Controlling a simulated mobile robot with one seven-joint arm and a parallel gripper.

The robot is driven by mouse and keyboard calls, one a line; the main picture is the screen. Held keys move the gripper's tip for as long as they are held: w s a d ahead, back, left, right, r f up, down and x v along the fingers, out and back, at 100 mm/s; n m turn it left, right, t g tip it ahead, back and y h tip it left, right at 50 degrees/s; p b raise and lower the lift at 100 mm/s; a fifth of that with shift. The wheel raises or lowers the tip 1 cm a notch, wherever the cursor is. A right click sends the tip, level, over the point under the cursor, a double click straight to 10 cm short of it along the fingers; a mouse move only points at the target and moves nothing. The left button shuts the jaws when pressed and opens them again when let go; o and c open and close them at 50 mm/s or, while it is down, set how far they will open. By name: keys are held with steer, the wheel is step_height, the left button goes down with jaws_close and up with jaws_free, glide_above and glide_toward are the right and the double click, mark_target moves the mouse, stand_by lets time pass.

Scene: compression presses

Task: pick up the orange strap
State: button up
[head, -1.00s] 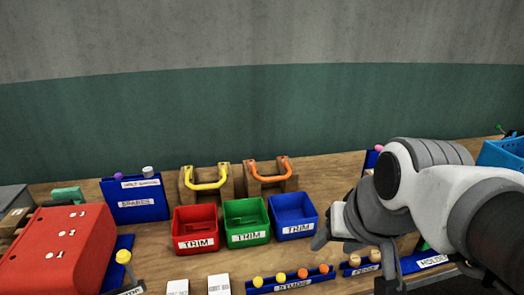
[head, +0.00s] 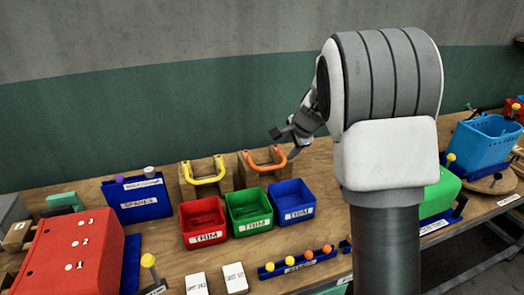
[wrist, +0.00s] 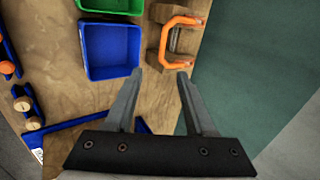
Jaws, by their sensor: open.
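The orange strap (head: 264,160) is a U-shaped band on a wooden block (head: 246,179) at the back of the bench. It also shows in the wrist view (wrist: 168,40), just beyond my fingertips and between their lines. My gripper (head: 287,142) is open and empty, close to the strap's right side in the head view. In the wrist view my gripper (wrist: 160,70) has its two fingers spread, with a gap between the tips and the strap.
A yellow strap (head: 204,172) sits on its own block to the left. Red (head: 204,222), green (head: 249,209) and blue (head: 292,201) bins stand in front of the blocks. The wall (head: 120,130) rises close behind. A stud rack (head: 298,263) lies nearer the front.

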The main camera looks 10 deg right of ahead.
steer(key=w+f, duration=0.1)
steer(key=w, duration=0.1)
glide_toward(273, 167)
steer(key=f, duration=0.2)
steer(key=shift+m, duration=0.4)
steer(key=shift+w+r+p+x, duration=0.15)
steer(key=shift+p+x, duration=0.2)
steer(key=shift+x, duration=0.7)
steer(key=shift+w+r+p+x, duration=0.15)
steer(key=shift+p+x, duration=0.2)
steer(key=shift+x, duration=0.65)
steer(key=shift+w+r+p+x, duration=0.15)
steer(key=shift+p+x, duration=0.2)
steer(key=shift+x, duration=0.7)
steer(key=shift+a+f, duration=0.1)
jaws_close()
